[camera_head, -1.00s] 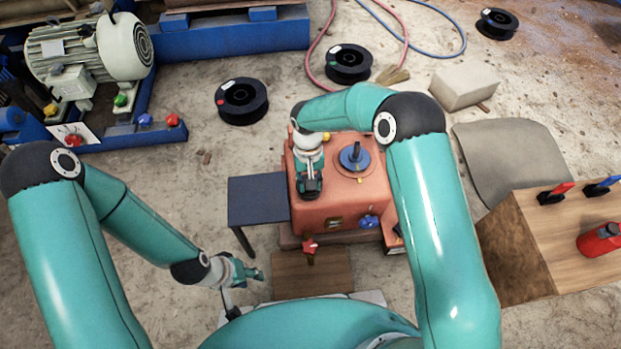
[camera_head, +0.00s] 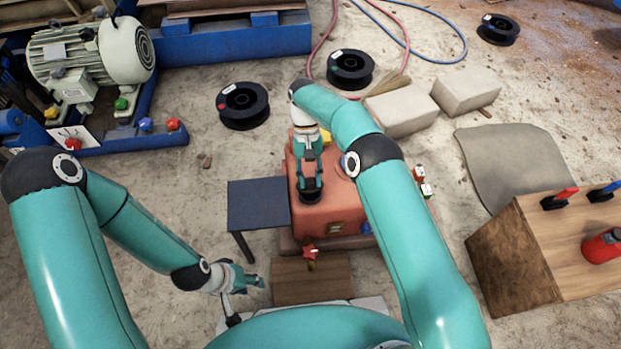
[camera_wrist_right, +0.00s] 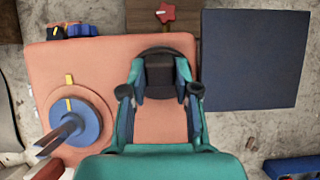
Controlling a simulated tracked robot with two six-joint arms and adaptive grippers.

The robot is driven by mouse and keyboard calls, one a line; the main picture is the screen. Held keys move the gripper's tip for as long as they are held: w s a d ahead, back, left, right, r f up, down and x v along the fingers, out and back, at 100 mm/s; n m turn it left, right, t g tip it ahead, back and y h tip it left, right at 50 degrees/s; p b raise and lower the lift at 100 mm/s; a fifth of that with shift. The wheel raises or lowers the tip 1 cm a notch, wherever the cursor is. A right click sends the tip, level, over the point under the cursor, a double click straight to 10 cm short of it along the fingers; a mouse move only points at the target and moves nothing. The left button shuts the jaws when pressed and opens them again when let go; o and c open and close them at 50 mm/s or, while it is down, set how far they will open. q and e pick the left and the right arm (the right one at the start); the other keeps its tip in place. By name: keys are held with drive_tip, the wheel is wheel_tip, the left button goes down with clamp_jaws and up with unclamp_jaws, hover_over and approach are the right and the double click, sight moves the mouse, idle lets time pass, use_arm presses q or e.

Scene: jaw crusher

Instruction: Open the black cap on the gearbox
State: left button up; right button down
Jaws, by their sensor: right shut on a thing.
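The orange-red gearbox (camera_head: 330,212) stands in the middle of the head view. The black cap (camera_head: 311,196) is at the near left of its top; it also shows in the right wrist view (camera_wrist_right: 165,52). My right gripper (camera_head: 310,183) points down at the cap; in the right wrist view the gripper (camera_wrist_right: 160,78) is shut on the cap's dark upper part. Whether the cap has lifted off the gearbox cannot be told. My left gripper (camera_head: 254,280) hangs low, left of the wooden board, away from the gearbox; its finger opening is unclear.
A dark blue plate (camera_head: 258,204) adjoins the gearbox's left side. A blue round knob (camera_wrist_right: 75,122) on the gearbox top shows in the wrist view. A red star knob (camera_head: 310,252) is in front, by the wooden board (camera_head: 312,282). A wooden box (camera_head: 515,255) stands right.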

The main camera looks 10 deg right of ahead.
sight(310, 179)
drive_tip(key=shift+w, duration=0.1)
drive_tip(key=c, duration=0.8)
unclamp_jaws()
drive_tip(key=shift+c, duration=0.2)
drive_tip(key=shift+r, duration=0.1)
wheel_tip(310, 179, up, 10)
drive_tip(key=shift+f, duration=0.2)
